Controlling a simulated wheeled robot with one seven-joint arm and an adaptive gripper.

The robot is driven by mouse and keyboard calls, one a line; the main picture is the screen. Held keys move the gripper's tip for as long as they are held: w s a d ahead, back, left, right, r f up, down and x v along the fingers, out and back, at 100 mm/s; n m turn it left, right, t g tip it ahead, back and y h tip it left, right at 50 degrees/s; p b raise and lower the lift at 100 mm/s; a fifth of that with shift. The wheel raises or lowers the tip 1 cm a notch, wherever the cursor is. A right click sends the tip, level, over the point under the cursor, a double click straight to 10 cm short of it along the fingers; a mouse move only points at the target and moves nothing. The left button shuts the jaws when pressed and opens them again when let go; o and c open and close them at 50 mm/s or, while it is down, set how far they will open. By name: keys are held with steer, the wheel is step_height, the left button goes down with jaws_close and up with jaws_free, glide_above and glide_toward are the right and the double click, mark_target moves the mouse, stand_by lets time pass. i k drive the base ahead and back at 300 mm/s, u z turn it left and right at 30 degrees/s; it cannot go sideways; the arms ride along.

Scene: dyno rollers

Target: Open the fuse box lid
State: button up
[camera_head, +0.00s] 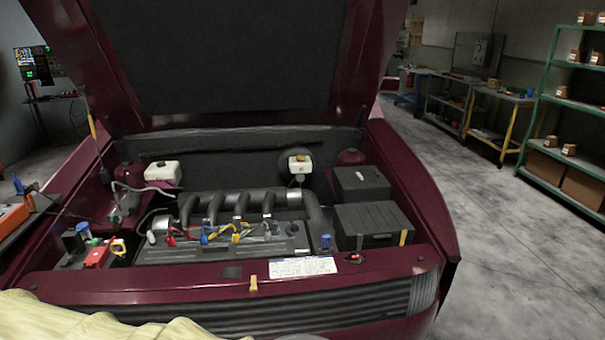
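Two black lidded boxes sit at the right of the open engine bay. The front black box (372,224) is larger, with a ribbed lid that looks shut. The rear black box (360,184) is smaller, and its lid also looks shut. I cannot tell for certain which is the fuse box, as no readable label shows on either. My gripper is not in view.
The dark red car's hood (230,60) is raised over the bay. The engine (235,215) with coloured leads fills the middle. A yellowish cloth (80,322) lies at lower left. Green shelving (570,110) stands at right. The grey floor (510,240) right of the car is clear.

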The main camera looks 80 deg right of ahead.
mark_target(360, 183)
steer(key=z, duration=5.35)
steer(key=i, duration=2.3)
steer(key=u, duration=2.1)
